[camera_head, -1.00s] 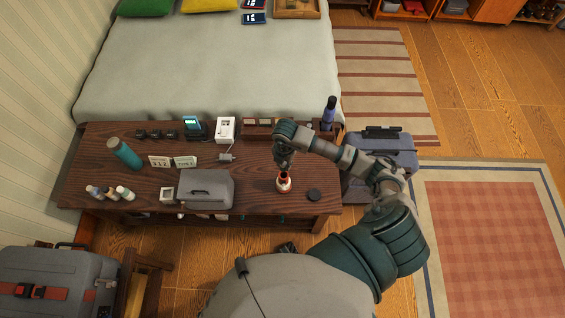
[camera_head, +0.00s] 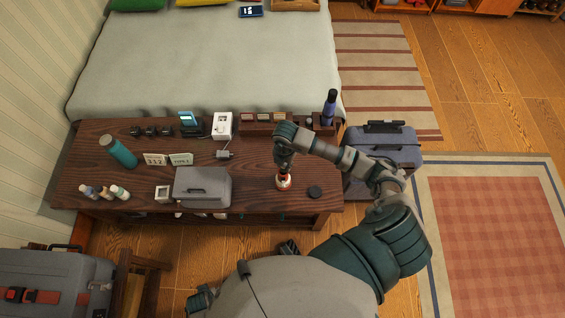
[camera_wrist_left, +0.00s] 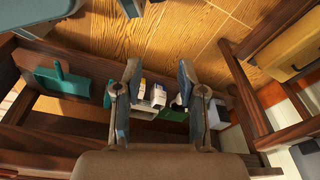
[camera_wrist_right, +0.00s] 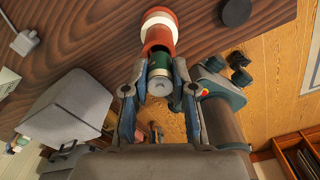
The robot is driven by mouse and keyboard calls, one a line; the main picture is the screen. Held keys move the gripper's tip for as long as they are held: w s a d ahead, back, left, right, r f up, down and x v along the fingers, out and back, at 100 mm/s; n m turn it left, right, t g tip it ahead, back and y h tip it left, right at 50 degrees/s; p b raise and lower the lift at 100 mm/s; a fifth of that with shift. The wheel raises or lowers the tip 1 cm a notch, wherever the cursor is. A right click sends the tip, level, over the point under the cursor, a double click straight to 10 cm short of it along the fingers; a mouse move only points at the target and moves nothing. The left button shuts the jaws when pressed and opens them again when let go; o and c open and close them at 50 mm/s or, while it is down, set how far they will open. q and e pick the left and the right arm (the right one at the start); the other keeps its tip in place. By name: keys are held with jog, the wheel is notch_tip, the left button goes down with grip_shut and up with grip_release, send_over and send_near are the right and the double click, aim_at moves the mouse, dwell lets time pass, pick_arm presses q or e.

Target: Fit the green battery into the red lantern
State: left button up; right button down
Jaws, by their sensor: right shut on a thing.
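The red lantern (camera_head: 283,182), with a white band, stands on the dark wooden bench, its open end towards my right gripper. It also shows in the right wrist view (camera_wrist_right: 159,32). My right gripper (camera_head: 283,164) is right above it. In the right wrist view my right gripper (camera_wrist_right: 160,88) is shut on the green battery (camera_wrist_right: 160,73), which is lined up with the lantern's open end. The battery's far end is hidden at the rim; I cannot tell how deep it sits. My left gripper (camera_wrist_left: 158,82) is open and empty, low by the bench's underside.
A round black cap (camera_head: 315,192) lies right of the lantern on the bench (camera_head: 255,190). A grey case (camera_head: 203,187) stands to the left. A dark blue bottle (camera_head: 329,107) stands behind, right. A grey suitcase (camera_head: 384,146) is beyond the bench's right end.

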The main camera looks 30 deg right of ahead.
jog(key=shift+f, duration=0.15)
pick_arm(q)
jog(key=shift+w+a+r, duration=0.2)
jog(key=shift+a+r, duration=0.1)
pick_arm(e)
jog(key=shift+a, duration=0.4)
pick_arm(q)
jog(key=shift+d+r, duration=0.25)
jog(key=shift+d, duration=0.05)
pick_arm(e)
jog(key=shift+d, duration=0.6)
pick_arm(q)
jog(key=shift+a, duration=0.1)
pick_arm(e)
jog(key=shift+a, duration=0.15)
jog(key=shift+a, duration=0.15)
pick_arm(q)
jog(key=shift+a+r+p, duration=0.1)
jog(key=shift+p, duration=0.2)
pick_arm(e)
jog(key=shift+a, duration=0.1)
pick_arm(q)
jog(key=shift+r, duration=0.1)
